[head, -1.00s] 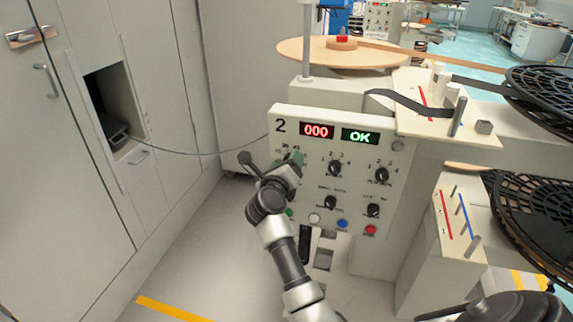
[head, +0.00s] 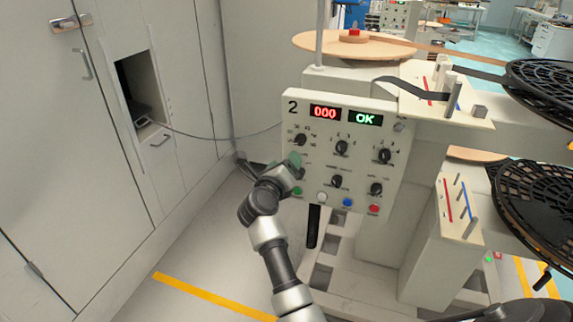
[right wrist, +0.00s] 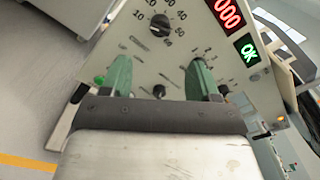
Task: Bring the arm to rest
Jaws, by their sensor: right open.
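My right arm reaches up from the bottom of the head view. Its gripper (head: 294,163) is in front of the left part of the control panel (head: 322,200). In the right wrist view the two green fingers (right wrist: 158,64) stand wide apart with nothing between them, pointing at the panel face. A black dial (right wrist: 160,24) shows above the gap between them. I cannot tell the exact distance from fingertips to panel. My left gripper is not in view.
The panel carries a red 000 display (head: 325,112), a green OK display (head: 365,118), dials and coloured buttons. Black reels (head: 535,190) are at the right. A grey cabinet (head: 60,150) stands at the left. Open floor (head: 200,255) lies between.

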